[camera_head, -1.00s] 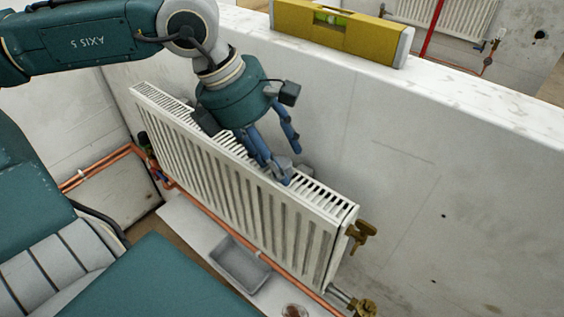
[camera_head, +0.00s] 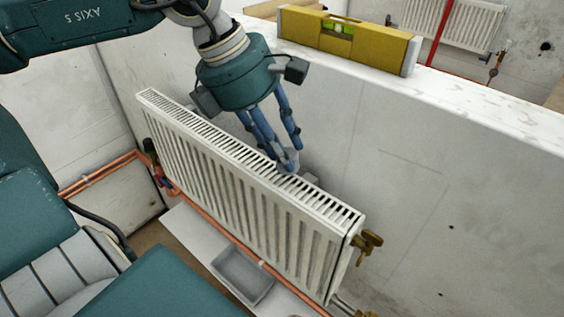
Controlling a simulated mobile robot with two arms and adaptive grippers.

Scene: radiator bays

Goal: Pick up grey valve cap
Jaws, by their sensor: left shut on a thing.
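My left gripper (camera_head: 289,160) is above the top grille of the white radiator (camera_head: 230,190), close to the wall side. Its blue fingers point down and are shut on a small grey thing, which I take to be the grey valve cap. The fingers cover most of it, so its shape is hard to tell. My right gripper is not in view.
A yellow spirit level (camera_head: 345,40) lies on top of the white wall (camera_head: 480,110). A brass valve (camera_head: 368,244) sticks out at the radiator's right end. Copper pipes (camera_head: 100,175) run low at the left. A grey tray (camera_head: 242,276) lies below the radiator.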

